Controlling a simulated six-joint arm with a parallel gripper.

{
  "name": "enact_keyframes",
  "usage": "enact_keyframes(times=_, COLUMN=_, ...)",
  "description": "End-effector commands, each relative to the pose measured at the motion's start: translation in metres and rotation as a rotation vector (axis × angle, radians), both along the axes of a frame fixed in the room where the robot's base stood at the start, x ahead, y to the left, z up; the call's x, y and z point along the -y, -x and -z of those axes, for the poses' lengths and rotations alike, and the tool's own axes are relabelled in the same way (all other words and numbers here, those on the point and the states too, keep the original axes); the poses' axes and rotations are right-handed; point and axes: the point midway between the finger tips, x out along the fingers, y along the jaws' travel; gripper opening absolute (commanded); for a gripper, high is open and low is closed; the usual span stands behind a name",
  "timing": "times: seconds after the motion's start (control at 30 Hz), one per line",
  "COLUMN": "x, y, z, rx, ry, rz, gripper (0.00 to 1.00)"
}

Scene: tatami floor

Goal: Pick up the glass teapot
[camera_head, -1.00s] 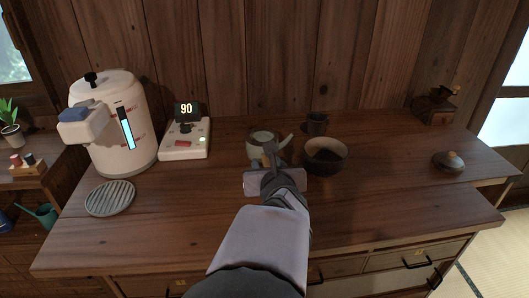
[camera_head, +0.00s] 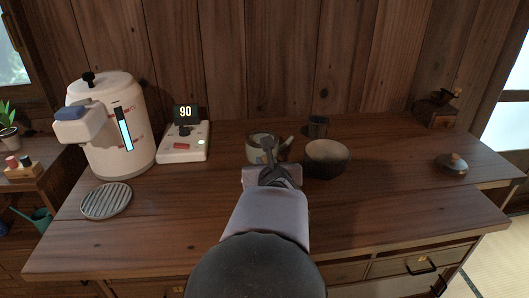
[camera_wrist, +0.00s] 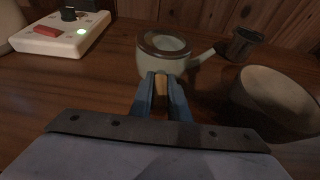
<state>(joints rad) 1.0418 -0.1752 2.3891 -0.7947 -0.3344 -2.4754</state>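The teapot (camera_head: 257,144) stands upright on the wooden counter, greenish-grey with a dark rim and an open-looking top. The wrist view shows it straight ahead (camera_wrist: 151,62), with a pale spout or arm pointing right. My gripper (camera_head: 268,146) is at its near side and hides part of it in the head view. In the wrist view my two blue fingers (camera_wrist: 161,80) stand on either side of a tan piece (camera_wrist: 160,83) that looks like the teapot's handle. A narrow gap shows between the fingers. Whether they press on the piece is unclear.
A dark bowl (camera_head: 326,160) stands close to the right of the teapot, with a dark cup (camera_head: 318,126) behind it. A scale-like device reading 90 (camera_head: 184,148), a white kettle (camera_head: 108,130) and a round slatted trivet (camera_head: 106,201) are left. A lidded dish (camera_head: 452,164) is far right.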

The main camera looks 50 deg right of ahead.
Motion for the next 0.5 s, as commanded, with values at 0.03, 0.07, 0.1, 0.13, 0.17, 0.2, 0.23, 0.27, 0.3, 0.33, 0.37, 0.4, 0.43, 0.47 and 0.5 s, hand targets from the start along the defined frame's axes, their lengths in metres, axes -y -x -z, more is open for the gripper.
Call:
enact_keyframes(times=0.03, x=0.0000, y=0.0001, z=0.0001, rx=0.000, ry=0.000, rz=0.000, gripper=0.00)
enact_keyframes(times=0.07, x=0.0000, y=0.0000, z=0.0001, rx=0.000, ry=0.000, rz=0.000, gripper=0.00)
enact_keyframes(times=0.1, x=0.0003, y=-0.0005, z=-0.0021, rx=0.004, ry=0.003, rz=-0.001, gripper=0.00)
enact_keyframes(times=0.13, x=0.0003, y=-0.0005, z=-0.0021, rx=0.004, ry=0.003, rz=-0.001, gripper=0.00)
enact_keyframes(times=0.17, x=0.0003, y=-0.0005, z=-0.0021, rx=0.004, ry=0.003, rz=-0.001, gripper=0.00)
enact_keyframes(times=0.2, x=0.0003, y=-0.0004, z=-0.0021, rx=0.004, ry=0.003, rz=-0.001, gripper=0.00)
enact_keyframes(times=0.23, x=0.0003, y=-0.0004, z=-0.0021, rx=0.004, ry=0.003, rz=-0.001, gripper=0.00)
enact_keyframes(times=0.27, x=0.0003, y=-0.0004, z=-0.0021, rx=0.004, ry=0.003, rz=-0.001, gripper=0.00)
enact_keyframes(times=0.3, x=0.0003, y=-0.0004, z=-0.0021, rx=0.004, ry=0.003, rz=-0.001, gripper=0.00)
enact_keyframes(times=0.33, x=0.0003, y=-0.0004, z=-0.0022, rx=0.004, ry=0.003, rz=-0.001, gripper=0.00)
enact_keyframes(times=0.37, x=0.0003, y=-0.0005, z=-0.0024, rx=0.004, ry=0.003, rz=-0.001, gripper=0.00)
enact_keyframes(times=0.4, x=0.0003, y=-0.0004, z=-0.0027, rx=0.004, ry=0.003, rz=-0.001, gripper=0.00)
enact_keyframes(times=0.43, x=0.0003, y=-0.0004, z=-0.0030, rx=0.004, ry=0.003, rz=-0.001, gripper=0.00)
enact_keyframes(times=0.47, x=0.0003, y=-0.0004, z=-0.0036, rx=0.004, ry=0.003, rz=-0.001, gripper=0.00)
enact_keyframes(times=0.5, x=0.0003, y=-0.0005, z=-0.0044, rx=0.004, ry=0.003, rz=-0.001, gripper=0.00)
